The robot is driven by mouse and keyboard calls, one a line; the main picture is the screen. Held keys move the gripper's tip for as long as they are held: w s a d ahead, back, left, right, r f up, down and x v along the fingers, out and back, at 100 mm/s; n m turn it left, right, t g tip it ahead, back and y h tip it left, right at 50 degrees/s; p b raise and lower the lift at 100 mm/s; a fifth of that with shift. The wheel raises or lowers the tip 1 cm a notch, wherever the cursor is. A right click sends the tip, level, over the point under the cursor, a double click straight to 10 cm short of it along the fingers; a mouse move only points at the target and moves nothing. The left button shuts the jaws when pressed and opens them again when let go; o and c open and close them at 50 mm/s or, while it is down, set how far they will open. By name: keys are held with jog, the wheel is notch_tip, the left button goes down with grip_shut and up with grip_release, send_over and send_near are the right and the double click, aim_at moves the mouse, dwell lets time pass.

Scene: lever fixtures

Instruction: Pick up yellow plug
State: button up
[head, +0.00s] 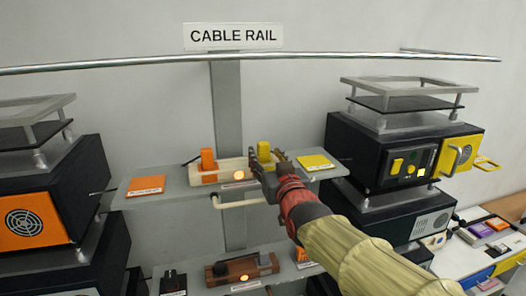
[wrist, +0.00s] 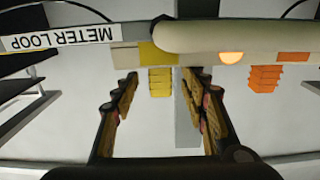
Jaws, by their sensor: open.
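The yellow plug (head: 264,151) stands upright at the right end of a cream block on the grey shelf in the head view. It also shows in the wrist view (wrist: 160,82), between the two fingers and apart from both. My gripper (head: 270,166) is open at the shelf's front, close to the plug, and partly hides the block's right end. In the wrist view my gripper (wrist: 160,90) has a dark finger with tan pads on each side of the plug.
An orange plug (head: 208,160) stands at the block's left end. A pale handle (head: 240,202) curves below the shelf (head: 170,199). Yellow (head: 316,162) and orange (head: 146,186) plates lie on the shelf. Black cabinets flank it, and a metal rail (head: 300,59) runs above.

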aim_at(265, 154)
jog(key=shift+p+x, duration=0.5)
jog(key=shift+x, duration=1.05)
jog(key=shift+c, duration=1.2)
jog(key=shift+r, duration=0.1)
grip_shut()
